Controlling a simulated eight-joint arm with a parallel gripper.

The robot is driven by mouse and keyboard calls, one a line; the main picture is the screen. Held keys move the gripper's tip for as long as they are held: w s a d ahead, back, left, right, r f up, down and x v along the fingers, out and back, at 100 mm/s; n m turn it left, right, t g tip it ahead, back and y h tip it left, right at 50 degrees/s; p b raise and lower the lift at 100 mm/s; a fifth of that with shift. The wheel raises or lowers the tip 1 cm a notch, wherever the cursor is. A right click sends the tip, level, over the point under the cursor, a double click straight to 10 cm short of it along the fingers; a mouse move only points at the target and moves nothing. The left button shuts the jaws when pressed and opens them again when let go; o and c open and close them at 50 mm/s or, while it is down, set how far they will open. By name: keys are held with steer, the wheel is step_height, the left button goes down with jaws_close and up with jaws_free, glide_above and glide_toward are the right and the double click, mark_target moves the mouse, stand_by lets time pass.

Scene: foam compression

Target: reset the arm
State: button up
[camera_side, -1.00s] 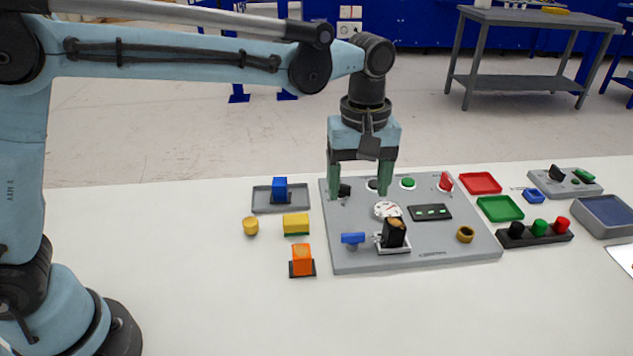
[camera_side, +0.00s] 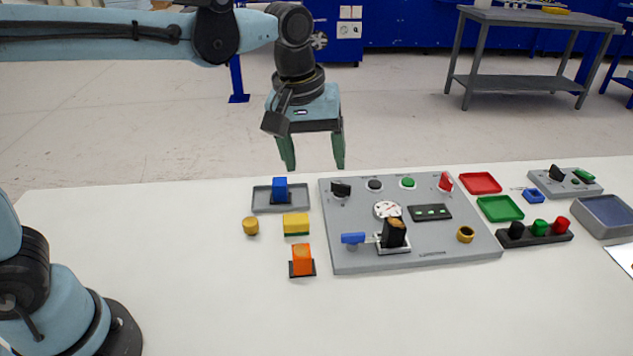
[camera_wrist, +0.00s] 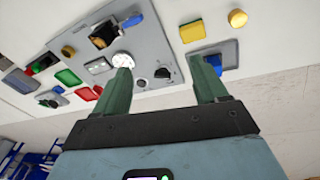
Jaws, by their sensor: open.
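My gripper (camera_side: 312,152) is open and empty in the side view. Its two green fingers point down, above and behind the back edge of the table, apart from every object. In the wrist view my gripper (camera_wrist: 163,78) shows its fingers spread, with nothing between them. The grey control panel (camera_side: 350,262) lies on the white table below and to the right of it. On the panel are a blue-handled lever (camera_side: 353,238), a black block with a brownish top (camera_side: 394,233), a dial (camera_side: 387,209) and several buttons and knobs.
Left of the panel are a grey tray (camera_side: 261,199) with a blue cube (camera_side: 280,189), a yellow block (camera_side: 296,224), a yellow cylinder (camera_side: 251,225) and an orange block (camera_side: 302,260). Red (camera_side: 480,183) and green (camera_side: 500,208) trays are to the right. The front table is clear.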

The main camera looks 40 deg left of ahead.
steer(key=s+a+f+m+t, duration=0.4)
steer(key=s+a+m+t, duration=0.1)
steer(key=s+a, duration=0.5)
steer(key=shift+s+a+f+m+y, duration=0.2)
steer(key=shift+a+m+y, duration=0.1)
steer(key=shift+a+m, duration=0.4)
